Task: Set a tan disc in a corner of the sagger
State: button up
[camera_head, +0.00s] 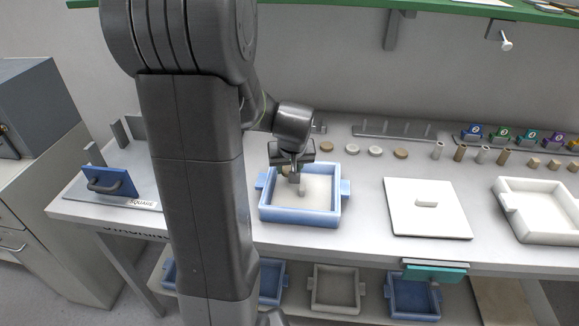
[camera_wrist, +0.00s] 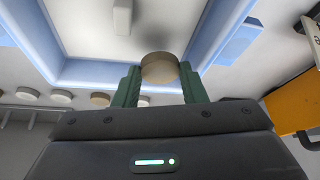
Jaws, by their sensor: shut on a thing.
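The blue-walled sagger (camera_head: 264,210) stands on the table with a pale floor and a small light block (camera_head: 302,188) on it. Its blue wall (camera_wrist: 232,22) shows in the wrist view, with the block (camera_wrist: 122,17) farther in. My gripper (camera_head: 289,172) is over the sagger's back left part in the head view. In the wrist view my gripper (camera_wrist: 160,82) is shut on a tan disc (camera_wrist: 160,68), held between green fingers near an inner corner. Whether the disc touches the floor is unclear.
Several discs (camera_head: 375,151) lie in a row behind the sagger, with small cylinders (camera_head: 459,153) to their right. A white plate with a knob (camera_head: 428,222) and a white tray (camera_head: 507,205) are at right. A blue handled panel (camera_head: 111,183) stands left. More trays (camera_head: 337,309) are on the lower shelf.

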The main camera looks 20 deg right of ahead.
jog(key=shift+f, duration=0.15)
jog(key=shift+f+b, duration=1.2)
jog(key=shift+f, duration=0.1)
jog(key=shift+f, duration=0.2)
jog(key=o, duration=1)
jog(key=shift+r, duration=0.15)
jog(key=v, duration=1.3)
jog(key=shift+s+r, duration=0.2)
jog(key=shift+r, duration=0.05)
